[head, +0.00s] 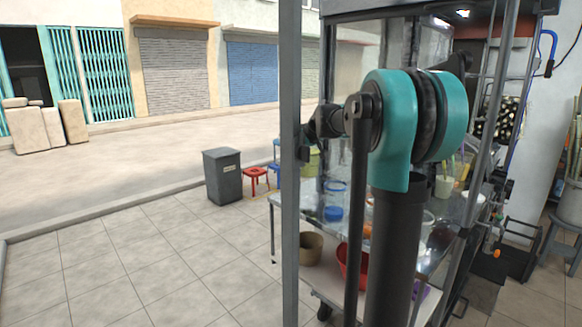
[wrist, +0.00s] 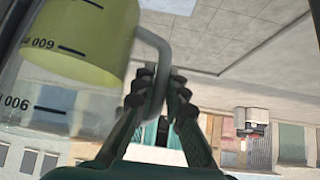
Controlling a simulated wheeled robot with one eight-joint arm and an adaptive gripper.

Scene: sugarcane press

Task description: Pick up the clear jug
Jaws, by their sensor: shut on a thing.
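The clear jug (wrist: 80,45) fills the upper left of the wrist view. It has printed black measuring marks and yellow-green liquid inside. My gripper (wrist: 162,88) is shut on its handle, with one dark finger on each side of it. The wrist view is upside down, with shopfronts hanging at the bottom. In the head view, a yellow-green patch (head: 312,162) shows just right of the grey post, likely the jug. My arm and the post hide most of the gripper there.
The grey post (head: 291,220) and the stall's counter stand close to my arm. The counter holds a blue-lidded container (head: 333,213) and other vessels. A red bowl (head: 352,264) and a tan pot (head: 311,248) sit below. Open paving lies left, with a grey bin (head: 222,176) and a red stool (head: 256,176).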

